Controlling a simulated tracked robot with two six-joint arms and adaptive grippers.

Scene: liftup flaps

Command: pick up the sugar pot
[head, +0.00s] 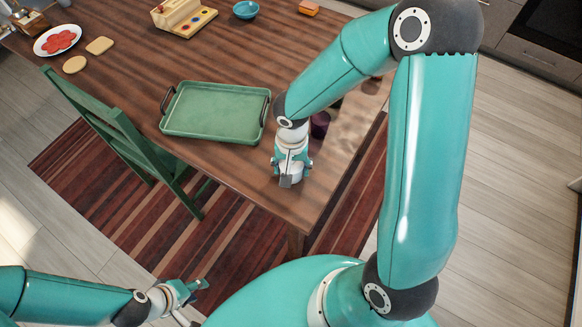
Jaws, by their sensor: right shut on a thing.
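My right gripper (290,175) points down at the near corner of the wooden table. It is shut on a small whitish thing (295,170), which seems to be the sugar pot. The fingers and wrist cover much of it, and I cannot tell whether it touches the tabletop. My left gripper (194,302) is low at the bottom left, away from the table. Its fingers are apart and empty.
A green tray (212,112) with dark handles lies left of my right gripper. A dark purple cup (320,124) stands just behind that gripper. A green chair (125,140) is at the table's left edge. A plate (58,40) with red slices lies far left.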

